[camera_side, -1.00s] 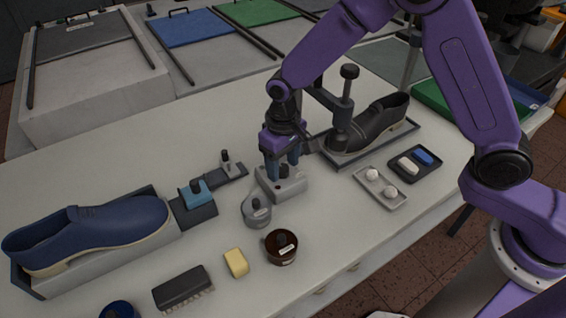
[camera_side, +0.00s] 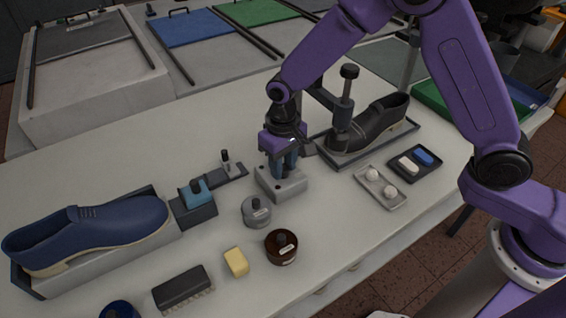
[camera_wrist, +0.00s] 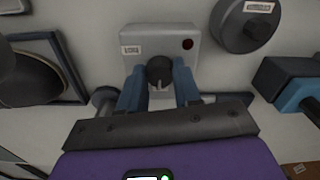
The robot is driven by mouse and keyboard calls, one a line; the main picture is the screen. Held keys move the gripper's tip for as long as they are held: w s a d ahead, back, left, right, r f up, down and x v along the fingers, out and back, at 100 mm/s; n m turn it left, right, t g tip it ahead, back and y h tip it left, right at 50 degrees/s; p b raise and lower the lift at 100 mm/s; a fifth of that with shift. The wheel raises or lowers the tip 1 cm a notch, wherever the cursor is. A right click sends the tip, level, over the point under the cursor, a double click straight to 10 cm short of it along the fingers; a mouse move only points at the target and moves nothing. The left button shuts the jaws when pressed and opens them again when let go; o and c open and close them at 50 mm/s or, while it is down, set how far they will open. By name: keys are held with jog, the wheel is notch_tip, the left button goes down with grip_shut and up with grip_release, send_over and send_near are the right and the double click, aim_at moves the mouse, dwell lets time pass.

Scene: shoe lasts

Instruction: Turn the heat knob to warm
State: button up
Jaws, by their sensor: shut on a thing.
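The heat knob (camera_wrist: 159,70) is a round dark knob with a pale mark on the side toward my gripper. It stands on a light grey box (camera_wrist: 200,62) with a small label, too small to read, and a dark red spot. My gripper (camera_wrist: 159,80) has its two blue fingers on either side of the knob, shut on it. In the side view my gripper (camera_side: 285,168) points straight down onto the grey box (camera_side: 290,188), and its fingers hide the knob there.
A grey labelled pot (camera_side: 256,211) and a brown pot (camera_side: 281,246) stand in front of the box. A blue clamp block (camera_side: 194,205) and blue shoe (camera_side: 90,230) lie left. A black shoe (camera_side: 375,125) under a post stands right, near two small trays (camera_side: 381,188).

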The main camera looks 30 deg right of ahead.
jog(key=m, duration=1)
jog(key=shift+w+m, duration=0.1)
jog(key=shift+m, duration=0.2)
dwell(0.5)
jog(key=o, duration=1.1)
jog(key=shift+c, duration=0.2)
jog(key=shift+r, duration=0.1)
notch_tip(320, 180, up, 17)
jog(key=shift+r, duration=0.15)
